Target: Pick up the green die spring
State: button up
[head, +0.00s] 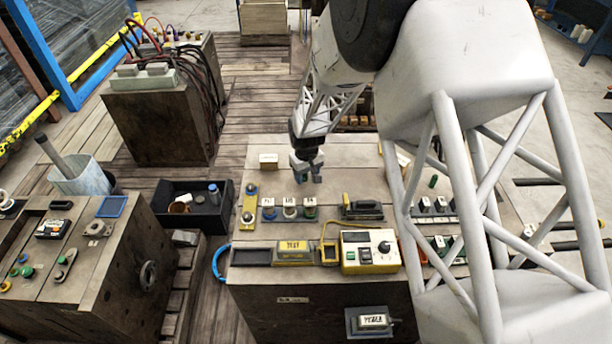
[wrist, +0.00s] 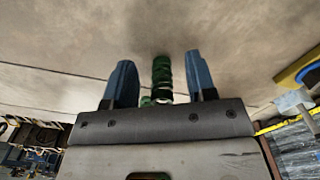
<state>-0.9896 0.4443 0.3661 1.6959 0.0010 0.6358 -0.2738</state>
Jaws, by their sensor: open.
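The green die spring (wrist: 162,72) shows in the wrist view as a dark green coil between my two blue-grey fingers, with a gap on each side. Its lower end is hidden by my gripper body. My gripper (wrist: 160,62) is open around it, and the fingers do not appear to touch it. In the head view my gripper (head: 306,174) points down low over the wooden bench top (head: 340,155). I cannot make out the spring there; my gripper seems to hide it.
A yellow meter box (head: 370,252) is at the front edge. A dark green cylinder (head: 433,181) stands at right.

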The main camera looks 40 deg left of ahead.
dwell(0.5)
grip_shut()
notch_tip(320, 180, up, 10)
dwell(0.9)
dwell(0.5)
